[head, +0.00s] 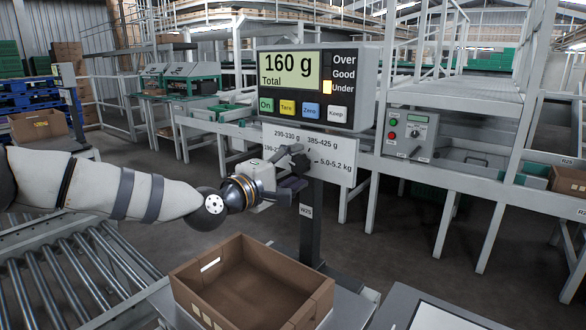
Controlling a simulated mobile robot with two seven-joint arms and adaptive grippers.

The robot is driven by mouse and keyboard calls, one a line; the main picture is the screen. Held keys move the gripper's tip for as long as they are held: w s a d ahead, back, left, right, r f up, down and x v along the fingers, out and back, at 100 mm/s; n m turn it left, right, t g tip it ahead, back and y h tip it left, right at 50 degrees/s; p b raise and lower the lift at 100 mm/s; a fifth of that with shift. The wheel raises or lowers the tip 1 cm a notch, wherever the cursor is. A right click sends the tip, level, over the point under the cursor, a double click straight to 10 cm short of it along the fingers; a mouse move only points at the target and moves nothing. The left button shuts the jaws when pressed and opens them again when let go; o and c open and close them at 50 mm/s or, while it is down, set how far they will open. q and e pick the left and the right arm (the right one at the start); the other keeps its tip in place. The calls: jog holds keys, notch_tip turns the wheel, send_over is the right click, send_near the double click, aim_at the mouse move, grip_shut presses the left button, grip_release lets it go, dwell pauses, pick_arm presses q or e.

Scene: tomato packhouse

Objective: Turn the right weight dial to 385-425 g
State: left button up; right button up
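A scale display (319,88) reads 160 g, with the lamp beside Under lit. Below it a white dial plate (340,152) carries the marks 290-330 g, 385-425 g, 5.0-5.2 kg and a partly covered one at the left. My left gripper (293,172) is at the middle of this plate, in front of the weight dial. Its dark fingers cover most of the dial, so the dial's setting and any grip on it cannot be made out. My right gripper is out of view.
An empty brown crate (221,257) sits below the display, in front of the dark post (311,222). A roller conveyor (75,275) runs at the left. A grey control box (409,133) is on the white frame at the right.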

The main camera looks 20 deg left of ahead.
pick_arm(q)
jog(key=c, duration=1)
jog(key=shift+m, duration=0.3)
jog(key=m+p, duration=0.1)
jog(key=m, duration=0.3)
jog(key=shift+r, duration=0.2)
jog(key=m+p, duration=0.1)
jog(key=m, duration=0.4)
jog(key=m+p, duration=0.2)
jog(key=m, duration=0.3)
jog(key=shift+r+m, duration=0.1)
jog(key=shift+m, duration=0.3)
jog(key=shift+m+p, duration=0.4)
jog(key=shift+m, duration=1.8)
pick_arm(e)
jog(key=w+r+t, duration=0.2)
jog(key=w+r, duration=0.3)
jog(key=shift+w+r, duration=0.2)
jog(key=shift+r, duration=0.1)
